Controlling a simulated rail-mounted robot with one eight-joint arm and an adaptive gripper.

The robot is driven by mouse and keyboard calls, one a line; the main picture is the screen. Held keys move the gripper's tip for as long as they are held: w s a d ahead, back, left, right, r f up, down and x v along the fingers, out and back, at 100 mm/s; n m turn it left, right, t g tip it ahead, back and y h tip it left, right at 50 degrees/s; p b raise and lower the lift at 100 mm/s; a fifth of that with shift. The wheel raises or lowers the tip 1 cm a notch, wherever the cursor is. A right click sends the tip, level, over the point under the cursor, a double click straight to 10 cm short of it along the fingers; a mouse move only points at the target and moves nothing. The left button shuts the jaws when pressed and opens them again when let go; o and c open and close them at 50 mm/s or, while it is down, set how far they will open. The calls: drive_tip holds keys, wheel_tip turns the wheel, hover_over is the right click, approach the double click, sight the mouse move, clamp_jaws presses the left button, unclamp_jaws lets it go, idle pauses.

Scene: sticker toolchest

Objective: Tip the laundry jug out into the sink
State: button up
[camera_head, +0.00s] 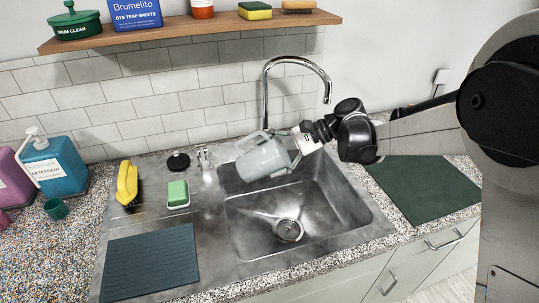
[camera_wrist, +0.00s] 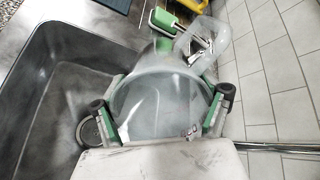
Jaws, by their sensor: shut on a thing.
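The laundry jug (camera_head: 262,158) is a pale, translucent grey jug with a handle. It is held tilted over the back left part of the sink (camera_head: 264,226), with its spout side toward the left. My gripper (camera_head: 297,141) is shut on the jug from the right. In the wrist view the jug (camera_wrist: 165,100) fills the middle, between the green-and-black fingers of my gripper (camera_wrist: 158,112). The grey metal sink basin also shows at the left of the wrist view (camera_wrist: 50,95). The drain (camera_head: 288,230) is in view below the jug. I cannot tell whether liquid is in the jug.
A chrome faucet (camera_head: 265,90) arches just behind the jug and my gripper. A green sponge (camera_head: 178,193), a yellow brush (camera_head: 127,183) and a dark ribbed mat (camera_head: 150,264) lie left of the basin. A blue detergent bottle (camera_head: 54,165) stands farther left. A wooden shelf (camera_head: 200,29) hangs above.

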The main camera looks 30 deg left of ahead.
drive_tip(key=shift+s, duration=0.2)
drive_tip(key=shift+a+f+t+h+p, duration=0.2)
drive_tip(key=shift+t+h+p, duration=0.2)
drive_tip(key=shift+h+p, duration=0.5)
drive_tip(key=f+t+h+p, duration=0.1)
drive_tip(key=p, duration=0.1)
drive_tip(key=f+t+h+p, duration=0.1)
drive_tip(key=t+h+p, duration=0.1)
drive_tip(key=shift+s+a+f, duration=0.1)
drive_tip(key=shift+s+f, duration=0.1)
drive_tip(key=shift+f, duration=0.1)
drive_tip(key=shift+w+d+f+t+h+b, duration=0.1)
drive_tip(key=shift+d+f+t+h+b, duration=0.05)
drive_tip(key=shift+f+t+h+b, duration=0.3)
drive_tip(key=shift+w+d+f+t+h+b, duration=0.1)
drive_tip(key=shift+f+t+h+b, duration=0.15)
drive_tip(key=shift+f+t+h, duration=0.3)
drive_tip(key=shift+w+d+f+t+h+b, duration=0.15)
drive_tip(key=shift+f+t+h+b, duration=0.25)
drive_tip(key=shift+h, duration=0.25)
drive_tip(key=shift+w+d+f+t+h+b, duration=0.1)
drive_tip(key=shift+f+t+h+b, duration=0.25)
drive_tip(key=shift+h, duration=0.3)
drive_tip(key=shift+d, duration=0.1)
